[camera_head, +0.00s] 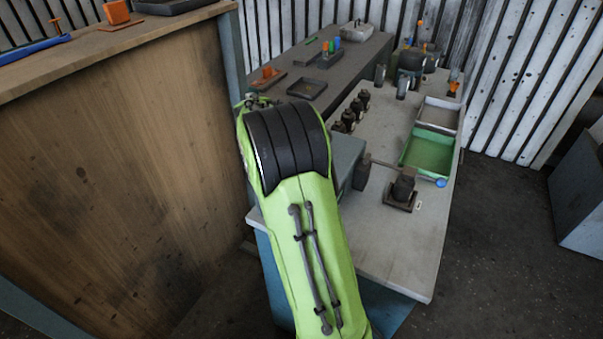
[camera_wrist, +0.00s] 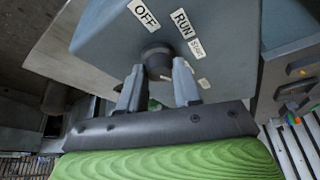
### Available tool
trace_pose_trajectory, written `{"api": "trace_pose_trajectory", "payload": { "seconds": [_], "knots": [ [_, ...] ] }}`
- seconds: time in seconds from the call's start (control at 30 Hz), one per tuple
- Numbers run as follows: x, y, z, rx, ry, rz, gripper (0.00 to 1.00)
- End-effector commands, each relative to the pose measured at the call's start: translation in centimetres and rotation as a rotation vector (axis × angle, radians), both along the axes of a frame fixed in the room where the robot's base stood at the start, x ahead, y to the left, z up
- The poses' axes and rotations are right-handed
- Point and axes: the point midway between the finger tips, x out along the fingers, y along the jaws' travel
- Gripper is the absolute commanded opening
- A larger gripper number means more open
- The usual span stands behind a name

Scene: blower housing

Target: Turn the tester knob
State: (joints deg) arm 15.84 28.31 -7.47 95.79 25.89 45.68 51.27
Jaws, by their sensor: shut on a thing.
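The tester knob (camera_wrist: 156,54) is a dark round knob on the grey-blue face of the tester box (camera_wrist: 105,38), in the wrist view. Labels reading OFF and RUN sit beyond it, with a smaller label beside RUN. My gripper (camera_wrist: 157,70) has one finger on each side of the knob and is shut on it. I cannot tell which label the knob points to. In the head view part of the tester box (camera_head: 346,152) shows beside my green arm; the knob and my gripper are hidden there.
The tester box stands on a pale workbench (camera_head: 385,240). On the bench are a green tray (camera_head: 427,152), a pale tray (camera_head: 438,116), a dark part on a small stand (camera_head: 403,187) and several dark parts in a row. A tall wooden counter (camera_head: 120,150) stands at left. The bench's front is clear.

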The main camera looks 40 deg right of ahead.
Motion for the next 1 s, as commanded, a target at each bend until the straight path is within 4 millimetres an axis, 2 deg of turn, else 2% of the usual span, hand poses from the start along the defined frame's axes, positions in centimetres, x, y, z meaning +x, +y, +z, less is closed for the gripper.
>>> {"api": "trace_pose_trajectory", "payload": {
  "seconds": [0.1, 0.13, 0.3, 0.57, 0.67, 0.77, 1.0],
  "knots": [
    [0.0, 0.0, -0.1, 0.002, 0.002, 0.000, 0.02],
    [0.0, 0.0, -0.1, 0.002, 0.002, 0.000, 0.34],
    [0.0, 0.0, -0.1, 0.001, 0.001, 0.001, 0.57],
    [0.0, 0.0, 0.1, 0.000, 0.000, 0.001, 0.57],
    [0.1, 0.4, 1.1, -0.001, -0.003, 0.002, 0.57],
    [0.2, 1.3, 3.3, -0.001, -0.004, 0.004, 0.57],
    [0.4, 4.0, 9.9, -0.001, -0.002, 0.004, 0.57]
  ]
}}
